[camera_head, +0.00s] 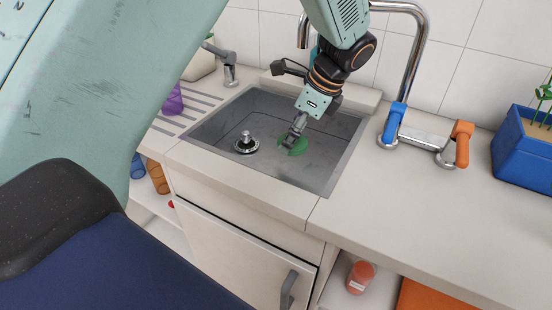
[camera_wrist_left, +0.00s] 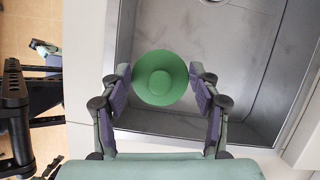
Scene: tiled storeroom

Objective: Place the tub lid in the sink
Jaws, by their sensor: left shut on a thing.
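The green round tub lid (camera_head: 299,147) is inside the sink (camera_head: 318,172), in the right half of the basin. My left gripper (camera_head: 291,141) reaches down into the basin and is shut on the lid. In the left wrist view the lid (camera_wrist_left: 160,78) sits between the two fingers of the left gripper (camera_wrist_left: 160,88), which close on its opposite sides. The grey basin floor (camera_wrist_left: 245,45) shows beyond it. I cannot tell whether the lid touches the floor. My right gripper is not in view.
A drain plug (camera_head: 246,143) stands at the basin's left. A tap with blue (camera_head: 392,122) and orange (camera_head: 461,142) handles is right of the sink. A blue planter (camera_head: 523,160) stands farther right. A purple cup (camera_head: 173,100) is on the ribbed drainboard. The front-right counter is clear.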

